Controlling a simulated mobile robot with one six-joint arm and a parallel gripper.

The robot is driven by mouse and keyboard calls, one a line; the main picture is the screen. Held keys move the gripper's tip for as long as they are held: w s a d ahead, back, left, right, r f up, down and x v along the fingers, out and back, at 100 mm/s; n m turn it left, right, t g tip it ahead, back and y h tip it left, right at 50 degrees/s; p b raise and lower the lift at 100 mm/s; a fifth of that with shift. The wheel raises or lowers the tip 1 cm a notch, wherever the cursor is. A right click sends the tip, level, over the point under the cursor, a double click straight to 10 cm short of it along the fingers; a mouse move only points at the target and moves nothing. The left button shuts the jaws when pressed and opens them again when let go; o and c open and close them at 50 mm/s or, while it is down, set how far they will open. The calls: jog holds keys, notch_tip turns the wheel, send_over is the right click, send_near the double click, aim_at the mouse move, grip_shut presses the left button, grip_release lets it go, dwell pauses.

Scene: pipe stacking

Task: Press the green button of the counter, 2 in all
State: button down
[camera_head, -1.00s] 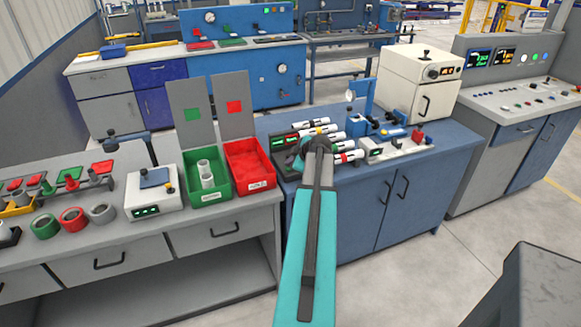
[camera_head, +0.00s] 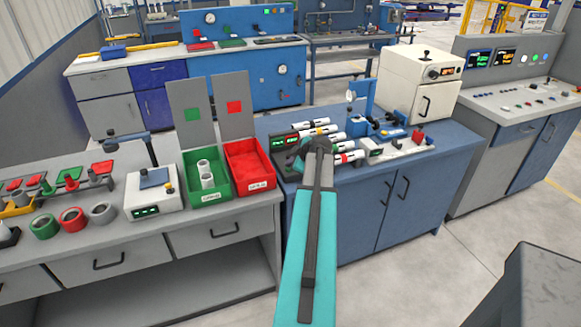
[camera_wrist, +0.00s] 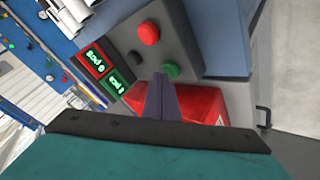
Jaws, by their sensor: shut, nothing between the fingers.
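The counter is a dark box with two small lit readouts, one red and one green; it shows in the wrist view (camera_wrist: 173,45) and, partly hidden by my arm, in the head view (camera_head: 285,142). On its face are a red button (camera_wrist: 148,33) and a green button (camera_wrist: 171,69). My gripper (camera_wrist: 160,78) is shut and empty. In the wrist view its tips lie just beside the green button; whether they touch it or are a little apart cannot be told. In the head view my arm hides the buttons.
A white scale (camera_head: 153,194) stands further left.

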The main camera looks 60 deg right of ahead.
jog(key=shift+r, duration=0.75)
jog(key=shift+r+p, duration=0.35)
jog(key=shift+r, duration=2.15)
